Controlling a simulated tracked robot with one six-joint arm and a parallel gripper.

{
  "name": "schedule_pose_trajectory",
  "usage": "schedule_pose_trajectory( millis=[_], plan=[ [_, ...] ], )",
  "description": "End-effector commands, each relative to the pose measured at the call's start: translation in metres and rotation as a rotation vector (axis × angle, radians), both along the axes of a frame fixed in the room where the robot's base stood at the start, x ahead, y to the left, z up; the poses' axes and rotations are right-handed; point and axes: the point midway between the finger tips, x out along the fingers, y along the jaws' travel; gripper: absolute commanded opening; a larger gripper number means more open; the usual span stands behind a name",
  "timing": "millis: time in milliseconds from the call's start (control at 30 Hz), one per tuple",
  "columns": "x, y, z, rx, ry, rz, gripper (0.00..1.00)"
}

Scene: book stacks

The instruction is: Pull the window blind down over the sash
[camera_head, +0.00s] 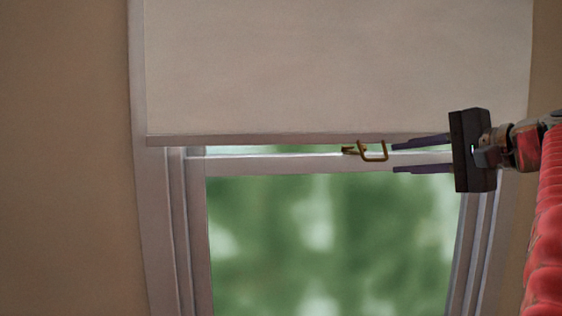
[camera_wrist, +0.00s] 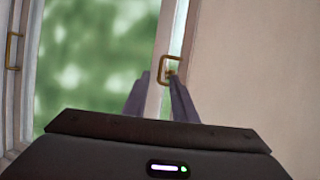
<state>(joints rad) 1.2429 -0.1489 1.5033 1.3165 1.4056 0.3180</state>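The pale window blind (camera_head: 335,65) hangs over the upper part of the window, its bottom bar (camera_head: 250,139) just above the sash rail (camera_head: 290,165). It is also on the right in the wrist view (camera_wrist: 245,65). A brass pull (camera_head: 374,156) shows at the bar's lower edge; I cannot tell exactly where it is fixed. My gripper (camera_head: 393,158) is open, its two dark fingers pointing left, tips just right of the pull. In the wrist view the pull (camera_wrist: 164,66) shows at the fingertips, near the right finger. Contact is unclear.
The sash glass (camera_head: 320,240) below the rail shows blurred green outside. Another brass handle (camera_wrist: 13,50) is at the far left of the wrist view. Plain wall (camera_head: 65,160) lies left of the window frame. The space before the glass is clear.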

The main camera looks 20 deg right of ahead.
Motion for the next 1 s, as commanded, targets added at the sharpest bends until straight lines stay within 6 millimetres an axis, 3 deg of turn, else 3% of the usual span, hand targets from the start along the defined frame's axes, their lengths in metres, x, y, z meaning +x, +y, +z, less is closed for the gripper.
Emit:
schedule_pose_trajectory(
  millis=[700,1000],
  plan=[
    [0.088,0.011,-0.019,0.001,0.001,0.006,0.25],
    [0.112,0.014,-0.024,0.0,0.001,0.004,0.25]
  ],
)
